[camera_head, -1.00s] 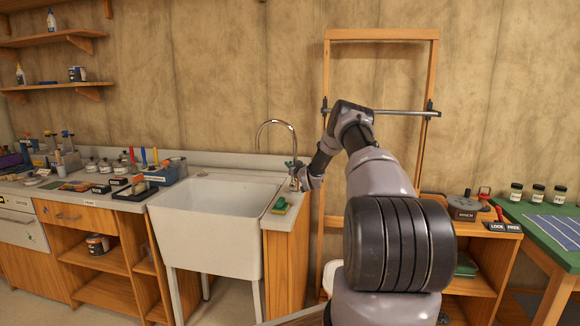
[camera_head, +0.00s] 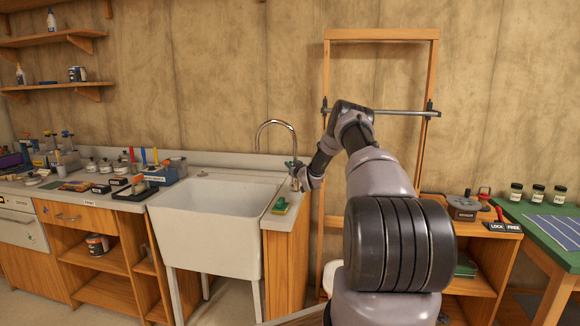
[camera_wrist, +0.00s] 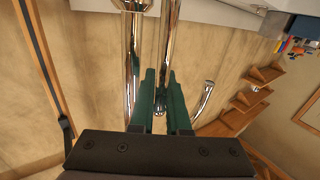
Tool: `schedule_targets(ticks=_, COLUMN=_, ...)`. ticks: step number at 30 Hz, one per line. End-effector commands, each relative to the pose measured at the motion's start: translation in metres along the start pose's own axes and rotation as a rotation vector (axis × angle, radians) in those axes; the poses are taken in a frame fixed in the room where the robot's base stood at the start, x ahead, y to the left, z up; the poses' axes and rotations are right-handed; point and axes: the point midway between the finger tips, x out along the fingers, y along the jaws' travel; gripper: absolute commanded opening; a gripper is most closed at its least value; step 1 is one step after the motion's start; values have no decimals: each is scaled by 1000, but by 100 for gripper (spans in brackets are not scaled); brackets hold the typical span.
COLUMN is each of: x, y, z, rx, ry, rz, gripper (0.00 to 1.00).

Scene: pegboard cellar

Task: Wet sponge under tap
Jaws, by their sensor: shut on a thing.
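A chrome tap (camera_head: 277,125) with a curved spout stands at the back right of the white sink (camera_head: 205,230). My gripper (camera_head: 297,176) is at the tap's base, partly hidden by my wrist in the head view. In the wrist view its green fingers (camera_wrist: 161,80) are shut on a chrome part of the tap (camera_wrist: 170,35), seemingly its handle. The green and yellow sponge (camera_head: 280,205) lies on the counter right of the sink, apart from my gripper. No water is visible from the spout.
A black tray (camera_head: 137,190) and several small containers crowd the counter left of the sink. A wooden frame (camera_head: 327,90) with a metal bar stands behind my arm. A green table (camera_head: 545,225) with jars is at right.

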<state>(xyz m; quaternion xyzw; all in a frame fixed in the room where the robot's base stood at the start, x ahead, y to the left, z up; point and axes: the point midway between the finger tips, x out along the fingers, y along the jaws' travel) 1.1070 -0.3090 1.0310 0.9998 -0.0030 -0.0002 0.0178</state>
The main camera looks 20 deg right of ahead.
Motion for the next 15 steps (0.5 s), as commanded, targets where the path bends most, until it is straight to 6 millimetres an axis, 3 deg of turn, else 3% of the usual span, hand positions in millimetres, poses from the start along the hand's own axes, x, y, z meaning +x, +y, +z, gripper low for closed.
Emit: schedule_targets(ticks=15, x=7, y=-11, z=3, rx=-112, ry=-75, rz=-3, gripper=0)
